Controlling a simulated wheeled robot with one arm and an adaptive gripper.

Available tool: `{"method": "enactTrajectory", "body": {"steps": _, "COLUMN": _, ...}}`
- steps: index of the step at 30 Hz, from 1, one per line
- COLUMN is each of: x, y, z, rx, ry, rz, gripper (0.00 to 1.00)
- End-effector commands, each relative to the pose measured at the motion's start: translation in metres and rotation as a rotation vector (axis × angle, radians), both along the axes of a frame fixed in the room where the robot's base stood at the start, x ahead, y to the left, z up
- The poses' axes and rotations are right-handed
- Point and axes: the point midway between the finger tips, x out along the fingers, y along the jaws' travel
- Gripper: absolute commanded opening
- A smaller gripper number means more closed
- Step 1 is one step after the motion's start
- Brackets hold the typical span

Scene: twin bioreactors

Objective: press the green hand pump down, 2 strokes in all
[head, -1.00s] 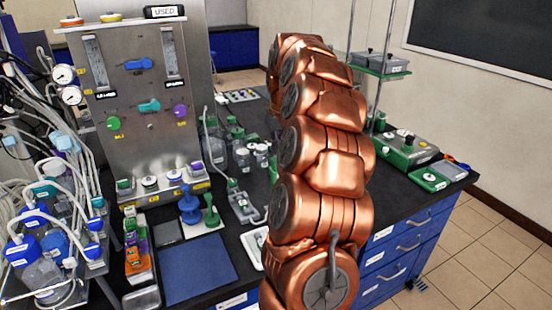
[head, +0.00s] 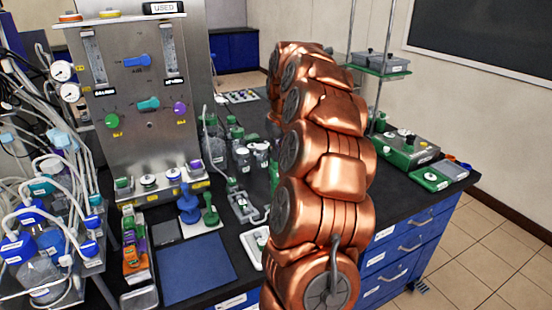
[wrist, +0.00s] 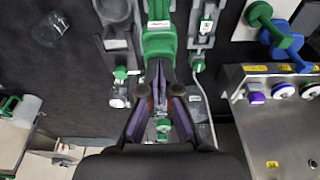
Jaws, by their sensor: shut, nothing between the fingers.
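A green handled piece with a white label, which looks like the green hand pump (wrist: 159,42), stands at the top middle of the wrist view. My gripper (wrist: 157,72) is shut and empty, its fingertips right at the near edge of this green piece. I cannot tell whether they touch it or how far down its handle is. In the head view my copper arm covers my gripper, and only a sliver of green (head: 273,172) shows beside the arm.
A green plunger-shaped piece (head: 210,212) and a blue one (head: 188,205) stand by the steel panel (head: 140,100). Grey fixtures with green caps (wrist: 203,35) flank the pump. A blue mat (head: 198,270) lies clear in front. Tubed bottles (head: 45,275) crowd the left.

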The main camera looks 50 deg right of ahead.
Motion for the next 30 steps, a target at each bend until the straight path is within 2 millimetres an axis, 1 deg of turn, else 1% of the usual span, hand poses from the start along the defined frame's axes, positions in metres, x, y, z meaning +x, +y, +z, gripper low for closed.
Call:
{"method": "enactTrajectory", "body": {"steps": 9, "x": 0.000, "y": 0.000, "z": -0.012, "rx": 0.000, "ry": 0.001, "rz": 0.000, "gripper": 0.00}}
{"method": "enactTrajectory", "body": {"steps": 16, "x": 0.000, "y": 0.000, "z": -0.011, "rx": 0.000, "ry": 0.001, "rz": 0.000, "gripper": 0.00}}
{"method": "enactTrajectory", "body": {"steps": 20, "x": 0.000, "y": 0.000, "z": -0.007, "rx": 0.000, "ry": 0.001, "rz": 0.000, "gripper": 0.00}}
{"method": "enactTrajectory", "body": {"steps": 30, "x": 0.000, "y": 0.000, "z": 0.012, "rx": 0.000, "ry": 0.000, "rz": 0.001, "gripper": 0.00}}
